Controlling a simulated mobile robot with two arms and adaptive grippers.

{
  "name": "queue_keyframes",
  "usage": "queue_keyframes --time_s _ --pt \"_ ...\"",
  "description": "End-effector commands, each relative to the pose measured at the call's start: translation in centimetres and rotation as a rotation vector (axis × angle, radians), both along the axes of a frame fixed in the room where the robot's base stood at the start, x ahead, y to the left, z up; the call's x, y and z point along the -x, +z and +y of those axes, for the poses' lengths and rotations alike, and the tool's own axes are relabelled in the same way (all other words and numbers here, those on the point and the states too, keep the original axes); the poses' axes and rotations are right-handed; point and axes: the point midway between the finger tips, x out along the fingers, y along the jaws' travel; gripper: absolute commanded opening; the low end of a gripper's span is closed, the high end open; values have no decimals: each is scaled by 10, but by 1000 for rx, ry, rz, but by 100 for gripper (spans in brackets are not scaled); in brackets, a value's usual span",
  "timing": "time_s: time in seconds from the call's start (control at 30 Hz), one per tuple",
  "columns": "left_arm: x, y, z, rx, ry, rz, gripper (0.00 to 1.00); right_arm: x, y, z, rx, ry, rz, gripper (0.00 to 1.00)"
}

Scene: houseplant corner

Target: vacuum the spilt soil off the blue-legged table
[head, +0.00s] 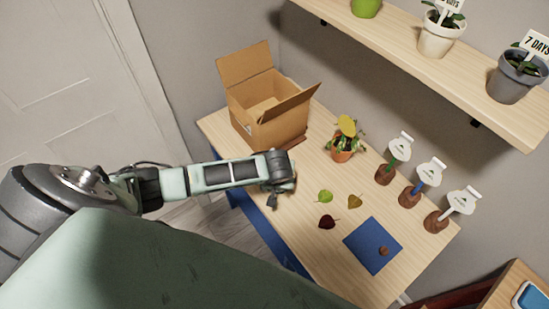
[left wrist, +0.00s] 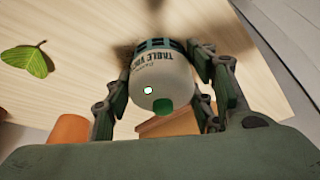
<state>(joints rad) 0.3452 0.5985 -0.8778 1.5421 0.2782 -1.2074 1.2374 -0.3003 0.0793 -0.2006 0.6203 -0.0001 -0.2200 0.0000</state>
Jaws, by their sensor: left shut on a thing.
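The blue-legged table (head: 310,180) has a light wood top, with a blue leg part (head: 265,230) along its near side. My left gripper (head: 278,190) is over the table's near left edge. In the left wrist view the same gripper (left wrist: 165,85) is shut on a round, pale table vacuum (left wrist: 160,75) with dark lettering and a green button. The vacuum cannot be made out in the head view. Dark blurred patches lie on the wood beside the vacuum in the wrist view; I cannot tell whether they are soil or shadow. My right gripper is not in view.
An open cardboard box (head: 268,122) stands at the back left, beside a potted plant (head: 342,150). A shelf (head: 420,70) hangs above.

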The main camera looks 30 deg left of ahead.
Motion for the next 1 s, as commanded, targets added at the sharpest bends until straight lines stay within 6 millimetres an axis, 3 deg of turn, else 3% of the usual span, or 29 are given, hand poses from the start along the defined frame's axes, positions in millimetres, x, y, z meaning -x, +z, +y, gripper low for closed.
queue_keyframes --time_s 0.73,1.0 --pt "19 -3 -42 1 1 4 26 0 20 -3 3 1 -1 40" --pt "10 -3 -48 2 1 2 26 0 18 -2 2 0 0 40"
